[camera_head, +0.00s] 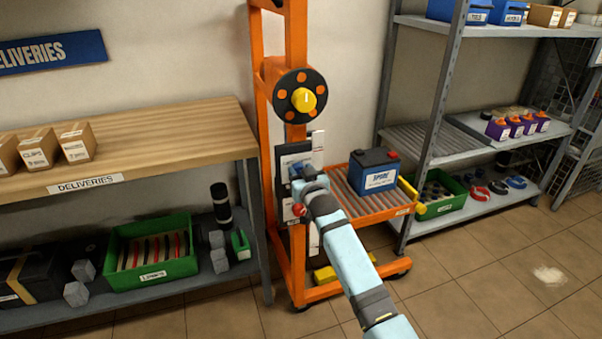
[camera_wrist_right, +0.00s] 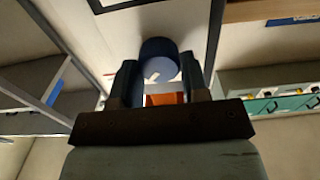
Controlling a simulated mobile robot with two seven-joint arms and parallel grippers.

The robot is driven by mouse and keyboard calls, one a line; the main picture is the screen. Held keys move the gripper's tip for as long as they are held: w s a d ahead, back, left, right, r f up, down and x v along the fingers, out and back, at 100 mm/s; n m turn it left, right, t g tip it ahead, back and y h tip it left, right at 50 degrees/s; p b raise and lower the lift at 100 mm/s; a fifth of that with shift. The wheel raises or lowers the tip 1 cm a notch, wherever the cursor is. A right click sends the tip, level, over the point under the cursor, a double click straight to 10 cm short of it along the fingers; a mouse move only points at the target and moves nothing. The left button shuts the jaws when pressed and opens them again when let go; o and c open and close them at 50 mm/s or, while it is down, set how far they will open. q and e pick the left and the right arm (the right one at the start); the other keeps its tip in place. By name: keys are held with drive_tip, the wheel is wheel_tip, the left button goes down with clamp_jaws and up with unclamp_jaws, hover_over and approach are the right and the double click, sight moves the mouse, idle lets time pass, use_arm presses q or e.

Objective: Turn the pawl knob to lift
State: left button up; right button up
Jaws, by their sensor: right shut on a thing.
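My right gripper (camera_head: 297,174) reaches the front of the orange lift stand (camera_head: 293,240), at the upright beside the battery tray. In the right wrist view its two dark fingers (camera_wrist_right: 157,85) are closed on the sides of a round blue knob (camera_wrist_right: 158,56) with a small white mark. In the head view the gripper and wrist mostly cover this knob. A small red knob (camera_head: 299,210) shows just below the gripper. My left gripper is not in view.
A blue battery (camera_head: 374,170) sits on the orange roller tray (camera_head: 352,201) right of the upright. A black wheel with a yellow hub (camera_head: 304,98) is above my gripper. The wooden deliveries bench (camera_head: 160,128) stands left, grey shelving (camera_head: 431,130) right. The floor at front right is clear.

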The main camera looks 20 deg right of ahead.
use_arm(q)
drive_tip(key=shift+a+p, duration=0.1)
drive_tip(key=shift+p, duration=0.25)
use_arm(e)
drive_tip(key=shift+r+n, duration=0.15)
drive_tip(key=shift+n, duration=0.15)
drive_tip(key=n+p, duration=0.3)
drive_tip(key=n, duration=0.1)
drive_tip(key=shift+a+n, duration=0.1)
drive_tip(key=shift+n, duration=0.2)
drive_tip(key=shift+n+p, duration=0.3)
drive_tip(key=shift+n, duration=1.6)
drive_tip(key=n, duration=0.2)
drive_tip(key=shift+n, duration=0.4)
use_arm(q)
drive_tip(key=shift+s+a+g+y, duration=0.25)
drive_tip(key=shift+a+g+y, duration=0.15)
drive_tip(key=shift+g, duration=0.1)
use_arm(e)
drive_tip(key=n, duration=0.5)
drive_tip(key=shift+w+f+n, duration=0.1)
drive_tip(key=shift+f+n, duration=0.1)
drive_tip(key=shift+n, duration=0.2)
